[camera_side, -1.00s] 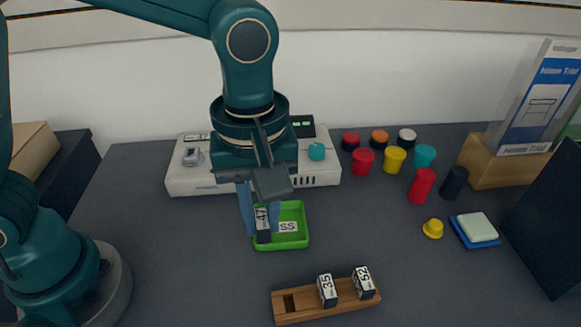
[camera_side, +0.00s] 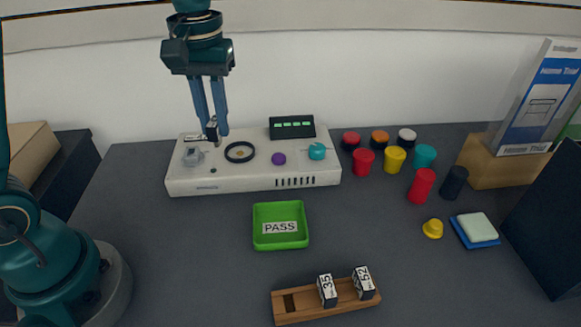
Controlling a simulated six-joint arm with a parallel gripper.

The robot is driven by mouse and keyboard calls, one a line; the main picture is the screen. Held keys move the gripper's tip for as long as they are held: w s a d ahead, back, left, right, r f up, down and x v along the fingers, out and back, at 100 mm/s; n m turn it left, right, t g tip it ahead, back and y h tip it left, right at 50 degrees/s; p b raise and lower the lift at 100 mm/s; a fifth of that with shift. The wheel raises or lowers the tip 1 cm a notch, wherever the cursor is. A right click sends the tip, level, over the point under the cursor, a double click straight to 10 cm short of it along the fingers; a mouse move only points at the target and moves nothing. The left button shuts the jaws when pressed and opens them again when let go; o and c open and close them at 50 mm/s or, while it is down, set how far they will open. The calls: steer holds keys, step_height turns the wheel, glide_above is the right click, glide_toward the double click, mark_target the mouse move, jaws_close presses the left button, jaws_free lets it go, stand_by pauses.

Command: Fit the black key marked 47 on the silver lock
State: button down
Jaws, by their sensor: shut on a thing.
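My gripper (camera_side: 212,133) is shut on the black key (camera_side: 212,127), seen small and edge-on, so its number cannot be read now. It holds the key over the back left of the white box, near the top. The silver lock (camera_side: 192,157) sits on the left of the white box (camera_side: 255,182), a little left of and in front of the key in the picture. A small label plate (camera_side: 194,138) lies behind the lock, partly beside the fingers. I cannot tell how high the key is above the box.
The box also bears a black ring (camera_side: 239,152), a purple knob (camera_side: 278,159), a teal knob (camera_side: 317,151) and a display (camera_side: 292,127). A green tray (camera_side: 304,228) labelled PASS stands in front. A wooden rack (camera_side: 332,309) holds keys 35 and 52. Coloured cups stand right.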

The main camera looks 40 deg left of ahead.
steer(key=a+n, duration=0.3)
steer(key=a, duration=0.7)
steer(key=shift+s+d+f, duration=0.1)
steer(key=shift+d+f, duration=0.05)
steer(key=shift+f, duration=1.3)
steer(key=shift+s+d+f, duration=0.1)
steer(key=shift+f, duration=1.35)
steer(key=shift+f, duration=0.9)
steer(key=shift+c, duration=1.5)
jaws_free()
steer(key=shift+r, duration=0.1)
steer(key=shift+r, duration=2.9)
